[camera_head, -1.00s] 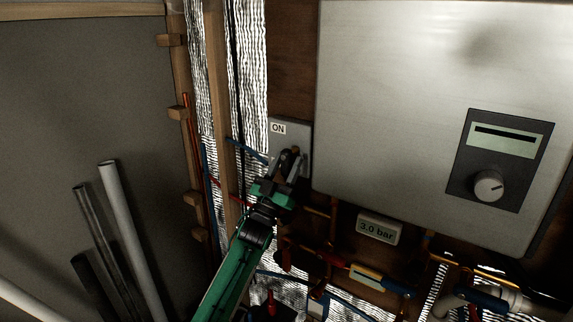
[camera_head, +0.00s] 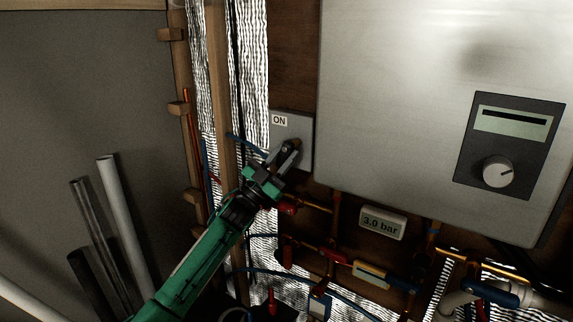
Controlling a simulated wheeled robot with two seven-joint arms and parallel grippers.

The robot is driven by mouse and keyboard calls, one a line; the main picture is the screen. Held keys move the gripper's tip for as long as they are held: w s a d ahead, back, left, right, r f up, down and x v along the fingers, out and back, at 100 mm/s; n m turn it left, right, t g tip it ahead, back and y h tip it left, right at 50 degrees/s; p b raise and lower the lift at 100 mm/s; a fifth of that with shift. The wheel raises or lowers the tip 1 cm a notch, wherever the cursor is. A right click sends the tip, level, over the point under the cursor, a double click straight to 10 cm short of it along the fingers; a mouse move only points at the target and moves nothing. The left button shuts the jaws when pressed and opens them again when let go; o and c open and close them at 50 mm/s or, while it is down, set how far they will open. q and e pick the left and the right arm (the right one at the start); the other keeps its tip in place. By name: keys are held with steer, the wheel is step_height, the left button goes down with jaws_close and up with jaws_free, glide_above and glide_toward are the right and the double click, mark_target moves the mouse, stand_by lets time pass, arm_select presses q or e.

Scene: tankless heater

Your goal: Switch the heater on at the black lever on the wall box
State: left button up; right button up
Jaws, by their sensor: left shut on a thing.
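The grey wall box (camera_head: 304,125) with an "ON" label at its upper left is mounted on the brown board, left of the heater (camera_head: 400,90). My left gripper (camera_head: 287,152) is at the lower front of the box, shut on the black lever, with its fingers pointing up and to the right. The fingers cover most of the lever, so its exact angle is hard to tell. The "ON" label is uncovered above the gripper. My right gripper is not in view.
The heater's dark panel (camera_head: 508,145) has a display and a round knob. A "3.0 bar" gauge (camera_head: 382,223) and several pipes and valves lie below. A wooden stud (camera_head: 219,90) stands left of the box. Grey pipes (camera_head: 120,210) lean at the left.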

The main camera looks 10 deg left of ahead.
arm_select(q)
steer(key=m+g, duration=0.1)
steer(key=m+g+h, duration=0.1)
steer(key=m, duration=0.1)
steer(key=m+g+h, duration=0.1)
steer(key=m+g, duration=0.1)
steer(key=shift+w+a+r+b, duration=0.15)
steer(key=shift+a+b, duration=0.2)
steer(key=m+g, duration=0.2)
steer(key=m, duration=0.1)
steer(key=m+g, duration=0.1)
steer(key=shift+w+a+r, duration=0.1)
steer(key=shift+a+r, duration=0.1)
steer(key=shift+r, duration=0.1)
steer(key=m+g+p, duration=0.1)
steer(key=m, duration=0.1)
steer(key=m+g+p, duration=0.1)
steer(key=m+g, duration=0.1)
steer(key=shift+a+r+y, duration=0.15)
steer(key=shift+r+y, duration=0.25)
steer(key=m+g+y+p, duration=0.1)
steer(key=m, duration=0.1)
steer(key=m+g+y+p, duration=0.1)
steer(key=shift+r+m, duration=0.35)
steer(key=shift+m, duration=0.05)
steer(key=shift+y, duration=0.3)
steer(key=o, duration=1)
steer(key=shift+w, duration=0.1)
